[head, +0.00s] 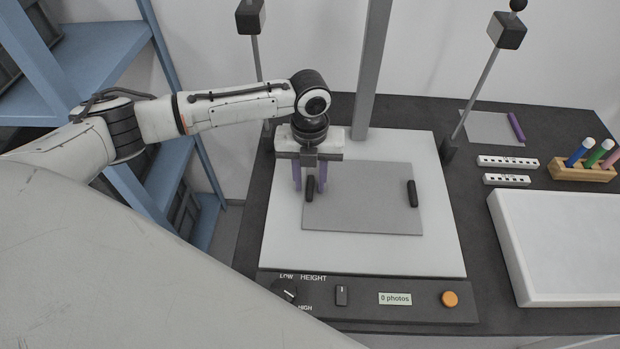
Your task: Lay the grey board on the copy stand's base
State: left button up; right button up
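The grey board (362,210) appears to lie flat on the white base (285,245) of the copy stand, with white showing all around it. It has a black handle (413,193) near its right edge and another black handle (310,189) near its left edge. My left gripper (310,187) points down at the left handle. Its two purple fingers are apart, one on each side of the handle, with no clear contact. The fingers partly cover the board's left edge. My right gripper is not in view.
The stand's column (371,75) rises behind the base, with lamps on both sides. The front control panel (365,299) has a height knob, a switch, a "0 photos" display and an orange button. Right are a white tray (505,250), scale bars and a pen holder (582,172). Blue shelving (95,65) stands left.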

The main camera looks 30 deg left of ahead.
pick_arm(q)
notch_tip(320, 180, up, 12)
jog(key=shift+r, duration=0.15)
dwell(0.4)
dwell(1.2)
